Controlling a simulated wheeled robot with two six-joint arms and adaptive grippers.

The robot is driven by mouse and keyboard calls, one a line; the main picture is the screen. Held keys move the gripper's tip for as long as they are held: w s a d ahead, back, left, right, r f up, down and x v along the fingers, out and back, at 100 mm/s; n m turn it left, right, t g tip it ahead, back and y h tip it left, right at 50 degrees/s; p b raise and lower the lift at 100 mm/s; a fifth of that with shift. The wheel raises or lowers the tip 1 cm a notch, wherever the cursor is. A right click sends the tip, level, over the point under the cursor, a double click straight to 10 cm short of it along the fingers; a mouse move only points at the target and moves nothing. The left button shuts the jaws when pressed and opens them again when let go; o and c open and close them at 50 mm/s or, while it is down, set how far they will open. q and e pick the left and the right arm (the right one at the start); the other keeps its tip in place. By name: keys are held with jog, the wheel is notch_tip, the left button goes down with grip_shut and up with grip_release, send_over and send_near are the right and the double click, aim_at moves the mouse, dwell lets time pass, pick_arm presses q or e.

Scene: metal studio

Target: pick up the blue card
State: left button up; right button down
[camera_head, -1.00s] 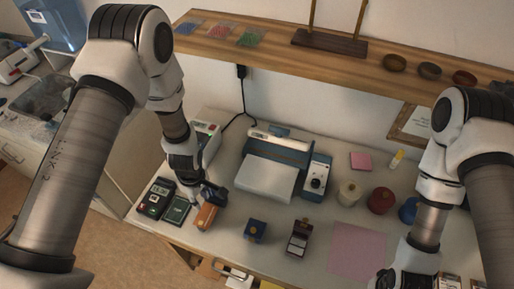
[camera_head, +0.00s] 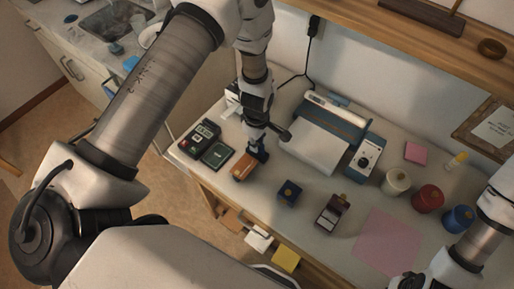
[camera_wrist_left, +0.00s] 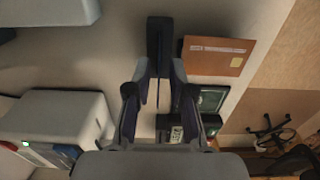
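No flat blue card shows clearly in either view. A dark, narrow, bluish block (camera_wrist_left: 160,42) lies between the tips of my left gripper (camera_wrist_left: 160,72) in the left wrist view. In the head view the left gripper (camera_head: 259,151) points down at the table beside an orange-brown box (camera_head: 243,167), with dark blue at its tips. I cannot tell whether that is the card or whether the fingers press on it. A small blue box (camera_head: 290,192) stands apart to the right. My right gripper (camera_head: 408,282) is cut off at the bottom edge, its fingers unclear.
A dark meter (camera_head: 200,137) and a green-faced device (camera_head: 217,154) stand left of the gripper. A white and blue machine (camera_head: 318,142) is behind it. A dark maroon box (camera_head: 332,212) and a pink sheet (camera_head: 388,242) lie to the right. Bare tabletop surrounds the blue box.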

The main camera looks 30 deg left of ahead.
pick_arm(q)
grip_shut()
jog(key=shift+w, duration=0.1)
pick_arm(e)
jog(key=shift+w+d, duration=0.1)
